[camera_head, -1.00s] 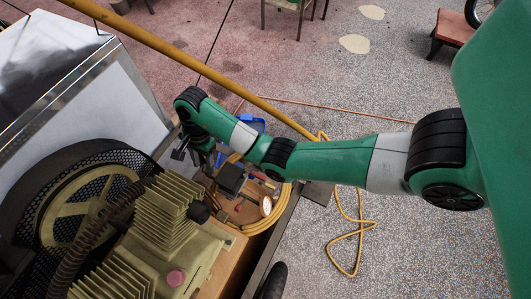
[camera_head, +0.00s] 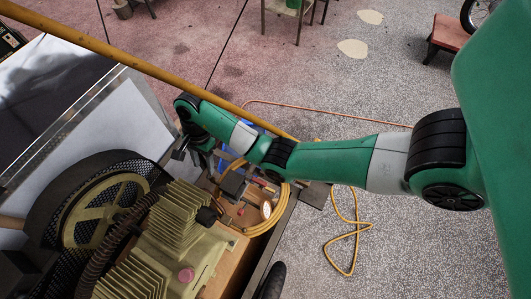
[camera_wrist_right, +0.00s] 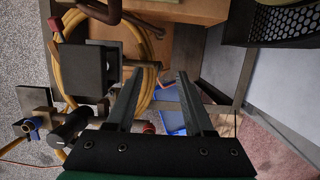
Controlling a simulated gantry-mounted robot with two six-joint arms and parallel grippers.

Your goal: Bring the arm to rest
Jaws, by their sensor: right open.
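My right arm (camera_head: 340,162) reaches in from the right across the head view, and its wrist bends down beside the compressor cart. My right gripper (camera_head: 181,152) is small and partly hidden by the wrist in that view. In the right wrist view the right gripper (camera_wrist_right: 158,75) shows two parted fingers with nothing between them that they grip. The fingers hang over the cart's tray area, with a blue item (camera_wrist_right: 172,122) and a coiled yellow hose (camera_wrist_right: 72,62) beyond them. My left gripper is not in view.
The compressor's finned cylinder (camera_head: 178,222) and its flywheel (camera_head: 103,210) stand at lower left, close to the gripper. A yellow bar (camera_head: 150,70) crosses above the cart. A loose yellow hose (camera_head: 352,240) lies on the floor. A dark box (camera_wrist_right: 88,72) sits beside the fingers.

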